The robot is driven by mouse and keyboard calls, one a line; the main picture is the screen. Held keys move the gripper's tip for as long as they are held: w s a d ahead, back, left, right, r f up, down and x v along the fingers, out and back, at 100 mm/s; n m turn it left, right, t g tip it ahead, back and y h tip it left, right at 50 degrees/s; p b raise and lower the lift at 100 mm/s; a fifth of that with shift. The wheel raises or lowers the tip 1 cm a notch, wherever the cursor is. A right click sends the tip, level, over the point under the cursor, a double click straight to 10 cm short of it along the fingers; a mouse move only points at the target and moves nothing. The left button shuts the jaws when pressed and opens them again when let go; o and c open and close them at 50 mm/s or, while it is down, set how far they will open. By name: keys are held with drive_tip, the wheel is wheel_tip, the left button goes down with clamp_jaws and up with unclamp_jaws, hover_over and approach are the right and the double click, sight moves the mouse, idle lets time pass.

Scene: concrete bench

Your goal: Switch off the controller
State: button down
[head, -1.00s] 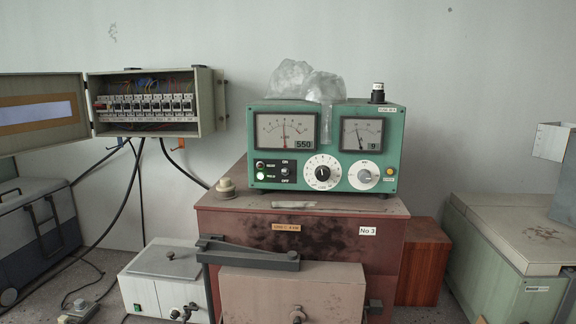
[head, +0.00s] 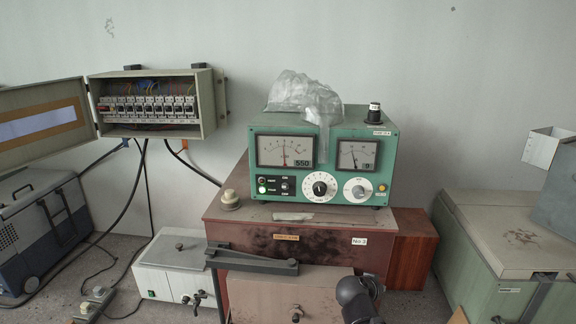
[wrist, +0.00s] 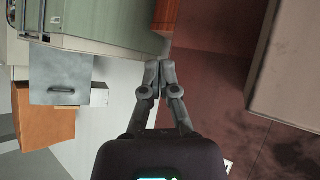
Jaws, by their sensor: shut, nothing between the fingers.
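The controller is a green box (head: 322,155) with two needle meters, standing on a red-brown furnace-like box (head: 300,226) in the head view. Its small toggle switch (head: 285,187) sits at lower left between ON and OFF marks; the lever position is too small to read. A pale lit-looking lamp (head: 262,190) is left of the switch. My gripper (wrist: 160,70) is shut and empty in the wrist view, its fingertips together near the edge of a red-brown surface. In the head view only a dark part of my arm shows at the bottom, below the controller and to its right.
Crumpled clear plastic (head: 305,92) and a black knob-like piece (head: 374,113) lie on the controller. An open breaker box (head: 207,104) is at left. A dark lever bar (head: 250,262) juts out below. A green cabinet (head: 490,240) stands at right.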

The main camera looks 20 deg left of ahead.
drive_tip(key=a+r+t+y+p, duration=0.1)
drive_tip(key=a+r+t+p, duration=0.1)
drive_tip(key=a+r, duration=0.2)
drive_tip(key=a+r+n+t+y+p, duration=0.1)
drive_tip(key=a+r+p, duration=0.2)
drive_tip(key=a+r, duration=0.2)
drive_tip(key=a+r+t+y+p, duration=0.1)
drive_tip(key=a+r+t+p, duration=0.1)
drive_tip(key=a+r, duration=0.3)
drive_tip(key=shift+w+a+r+n+t+p, duration=0.15)
drive_tip(key=shift+r+n+p, duration=0.1)
drive_tip(key=shift+r, duration=0.25)
drive_tip(key=shift+s+a+r+n+t+p, duration=0.1)
drive_tip(key=shift+r+n+t+p, duration=0.1)
drive_tip(key=shift+r, duration=0.25)
drive_tip(key=n+t+y+p, duration=0.2)
drive_tip(key=n+y+p, duration=0.1)
drive_tip(key=y+p, duration=0.3)
approach(286, 178)
drive_tip(key=v, duration=0.3)
drive_tip(key=shift+r, duration=0.1)
drive_tip(key=shift+w, duration=0.1)
drive_tip(key=shift+b+x, duration=0.3)
drive_tip(key=shift+x, duration=4.7)
